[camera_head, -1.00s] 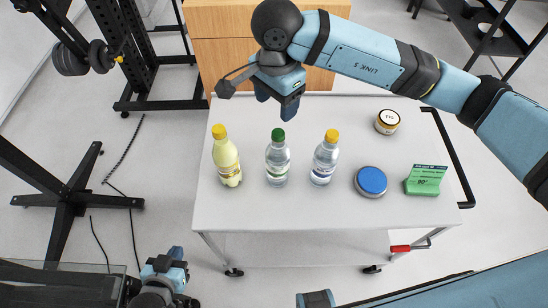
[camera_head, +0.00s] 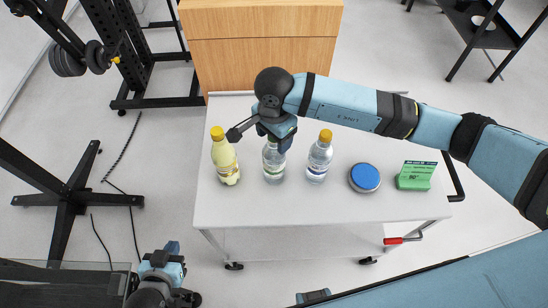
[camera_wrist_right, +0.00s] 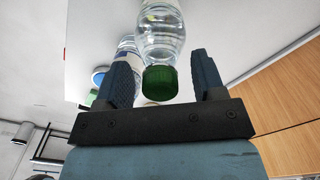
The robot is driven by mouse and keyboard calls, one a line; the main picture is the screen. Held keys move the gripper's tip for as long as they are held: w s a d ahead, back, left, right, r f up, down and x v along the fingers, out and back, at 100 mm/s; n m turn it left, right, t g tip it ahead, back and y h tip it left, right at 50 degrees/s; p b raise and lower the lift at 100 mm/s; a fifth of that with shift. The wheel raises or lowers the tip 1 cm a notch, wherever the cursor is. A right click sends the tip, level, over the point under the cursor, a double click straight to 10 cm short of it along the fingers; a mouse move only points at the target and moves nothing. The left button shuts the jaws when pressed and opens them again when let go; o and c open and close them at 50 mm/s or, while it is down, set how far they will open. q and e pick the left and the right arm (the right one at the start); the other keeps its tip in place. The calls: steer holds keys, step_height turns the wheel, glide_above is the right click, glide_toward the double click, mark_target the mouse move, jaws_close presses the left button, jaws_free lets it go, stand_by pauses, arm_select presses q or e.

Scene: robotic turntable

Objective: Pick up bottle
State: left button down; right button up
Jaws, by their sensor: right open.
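Three bottles stand upright in a row on the white table (camera_head: 310,208). They are a yellow bottle (camera_head: 225,163) with a yellow cap, a clear green-capped bottle (camera_head: 273,166) in the middle, and a clear yellow-capped bottle (camera_head: 318,160). My right gripper (camera_head: 277,138) is over the middle bottle and hides most of its cap. In the right wrist view my open right gripper (camera_wrist_right: 162,66) has a finger on each side of the green cap (camera_wrist_right: 160,83), with gaps visible. My left gripper (camera_head: 165,258) is low at the left, away from the table; its jaws are unclear.
A blue-lidded tin (camera_head: 364,177) and a green box (camera_head: 415,175) stand right of the bottles. The table's front strip is clear. A wooden cabinet (camera_head: 262,60) is behind the table. Black racks stand at the left and upper right.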

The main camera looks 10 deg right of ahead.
jaws_close()
steer(key=shift+r, duration=0.2)
